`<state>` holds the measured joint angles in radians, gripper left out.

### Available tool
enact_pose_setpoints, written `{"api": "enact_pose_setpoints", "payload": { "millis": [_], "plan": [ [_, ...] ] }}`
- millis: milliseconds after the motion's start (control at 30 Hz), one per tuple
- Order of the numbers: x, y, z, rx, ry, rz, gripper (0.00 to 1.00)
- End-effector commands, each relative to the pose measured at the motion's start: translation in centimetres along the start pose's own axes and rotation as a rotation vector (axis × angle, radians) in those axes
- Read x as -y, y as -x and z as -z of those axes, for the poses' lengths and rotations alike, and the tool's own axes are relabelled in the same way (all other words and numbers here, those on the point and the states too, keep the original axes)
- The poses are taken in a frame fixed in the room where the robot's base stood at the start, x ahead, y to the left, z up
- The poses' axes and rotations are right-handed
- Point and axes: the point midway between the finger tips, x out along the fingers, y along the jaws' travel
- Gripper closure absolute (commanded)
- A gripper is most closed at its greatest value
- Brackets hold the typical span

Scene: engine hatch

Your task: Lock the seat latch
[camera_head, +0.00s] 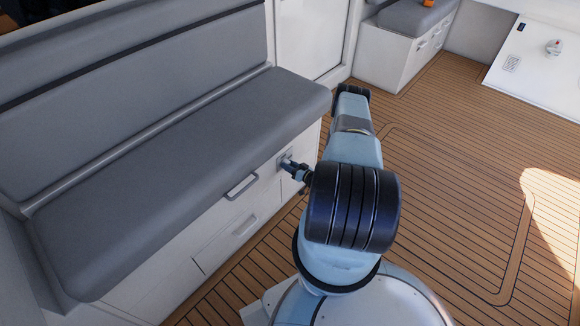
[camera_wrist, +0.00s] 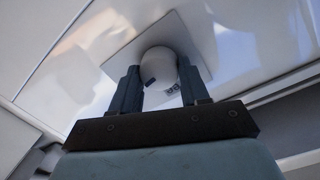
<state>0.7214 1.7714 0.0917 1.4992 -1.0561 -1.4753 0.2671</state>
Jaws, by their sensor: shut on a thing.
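The seat latch shows in the wrist view as a rounded white knob (camera_wrist: 159,66) on a square plate (camera_wrist: 125,48) fixed to the glossy white panel. My gripper (camera_wrist: 160,88) has one finger on each side of the knob and is shut on it. In the head view my gripper (camera_head: 287,163) reaches the front of the white seat base, just under the cushion edge. The latch plate (camera_head: 283,157) is small there and partly hidden by the gripper. I cannot tell from these views how the latch is turned.
The long grey seat cushion (camera_head: 180,170) lies above the latch. A grey handle (camera_head: 241,186) sits on the seat base left of my gripper, with a drawer front (camera_head: 235,232) below. Wooden deck (camera_head: 450,160) is open to the right. Another white cabinet (camera_head: 395,52) stands at the back.

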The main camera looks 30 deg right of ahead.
Motion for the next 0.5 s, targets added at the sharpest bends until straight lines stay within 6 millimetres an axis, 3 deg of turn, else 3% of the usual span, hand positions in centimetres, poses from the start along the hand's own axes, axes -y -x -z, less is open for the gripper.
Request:
{"api": "enact_pose_setpoints", "payload": {
  "millis": [500],
  "plan": [
    [-0.39, 0.29, -0.17, 0.013, -0.175, 0.005, 0.85]
  ]
}}
